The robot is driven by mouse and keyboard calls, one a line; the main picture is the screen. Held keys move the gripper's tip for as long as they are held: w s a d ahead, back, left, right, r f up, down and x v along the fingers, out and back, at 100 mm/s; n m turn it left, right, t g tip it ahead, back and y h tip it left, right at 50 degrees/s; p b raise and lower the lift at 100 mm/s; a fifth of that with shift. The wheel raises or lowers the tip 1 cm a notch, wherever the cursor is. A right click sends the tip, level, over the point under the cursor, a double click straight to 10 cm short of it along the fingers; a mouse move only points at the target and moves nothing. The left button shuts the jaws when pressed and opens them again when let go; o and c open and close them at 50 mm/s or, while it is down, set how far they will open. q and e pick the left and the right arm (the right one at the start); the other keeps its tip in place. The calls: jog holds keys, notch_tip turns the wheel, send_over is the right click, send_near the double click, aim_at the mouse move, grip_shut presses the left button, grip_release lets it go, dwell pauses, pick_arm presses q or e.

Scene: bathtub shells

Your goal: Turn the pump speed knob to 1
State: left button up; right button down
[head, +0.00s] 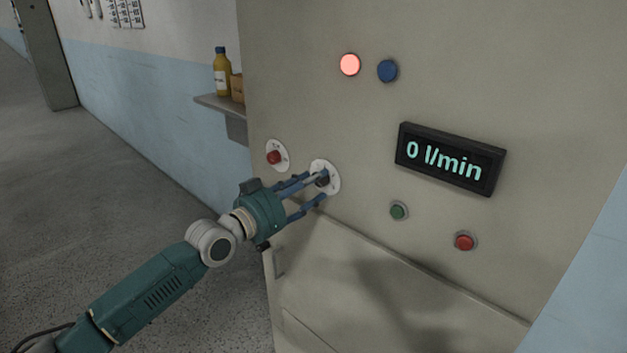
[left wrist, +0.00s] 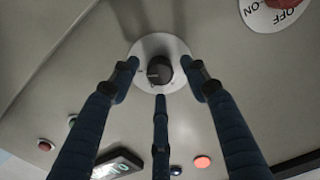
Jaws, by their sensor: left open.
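The pump speed knob (head: 322,179) is a dark knob on a round white plate (head: 334,180) on the beige panel. It also shows in the left wrist view (left wrist: 159,70), with a pale mark on its face. My left gripper (head: 318,188) is open in front of it. In the left wrist view its blue fingers (left wrist: 160,82) spread around the knob's outline, with one finger below it; I cannot tell whether they touch it. The display (head: 450,159) reads 0 l/min. The numbers on the plate are not readable. My right gripper is not in view.
A red knob on an ON/OFF plate (head: 275,155) sits left of the pump knob. A lit red lamp (head: 349,64) and a blue one (head: 387,71) are above. Green (head: 398,211) and red (head: 464,241) buttons are lower right. A shelf (head: 219,105) holds a yellow bottle (head: 222,73).

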pick_arm(q)
jog(key=shift+w+d, duration=0.25)
jog(key=shift+w, duration=0.1)
jog(key=shift+c, duration=0.5)
jog(key=c, duration=1.1)
jog(key=shift+o, duration=0.2)
